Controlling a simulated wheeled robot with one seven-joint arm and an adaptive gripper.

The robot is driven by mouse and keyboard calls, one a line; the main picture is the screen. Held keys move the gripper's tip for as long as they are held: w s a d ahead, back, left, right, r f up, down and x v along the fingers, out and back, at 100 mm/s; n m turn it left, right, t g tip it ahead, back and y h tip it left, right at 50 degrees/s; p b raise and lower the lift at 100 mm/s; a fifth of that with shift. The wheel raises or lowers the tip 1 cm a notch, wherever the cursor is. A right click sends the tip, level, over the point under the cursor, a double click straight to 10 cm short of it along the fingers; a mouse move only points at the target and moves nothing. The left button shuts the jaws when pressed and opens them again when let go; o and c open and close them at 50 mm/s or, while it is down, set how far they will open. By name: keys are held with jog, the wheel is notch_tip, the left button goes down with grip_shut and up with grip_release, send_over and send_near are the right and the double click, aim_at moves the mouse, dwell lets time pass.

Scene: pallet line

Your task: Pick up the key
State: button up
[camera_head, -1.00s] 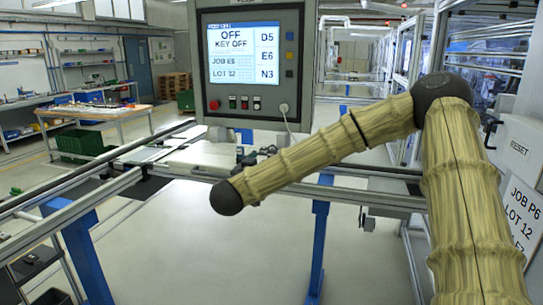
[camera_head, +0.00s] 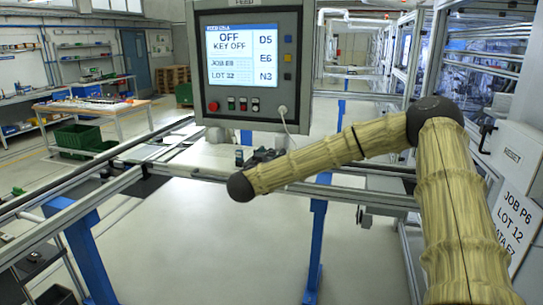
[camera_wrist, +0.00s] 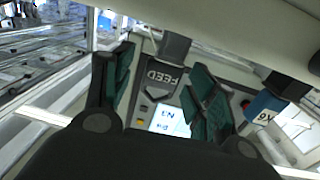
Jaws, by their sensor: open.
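I cannot make out a key for certain in either view. A small blue-and-white tag (camera_wrist: 264,106) with upside-down lettering shows at the right of the wrist view, below a dark block; I cannot tell whether it belongs to the key. My gripper (camera_wrist: 160,66) is open and empty, its green-padded fingers apart. In the head view my gripper (camera_head: 255,156) is small and partly hidden behind my arm, below the control panel (camera_head: 248,110).
The panel screen (camera_head: 243,52) reads OFF and KEY OFF. A grey rail frame (camera_head: 95,207) runs below the panel. A white box (camera_head: 517,153) stands at the right, by the glazed machines. A workbench (camera_head: 90,106) and green crate (camera_head: 78,138) are at the left.

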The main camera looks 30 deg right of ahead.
jog(key=shift+w+d, duration=0.2)
jog(key=shift+d, duration=0.1)
jog(key=c, duration=1)
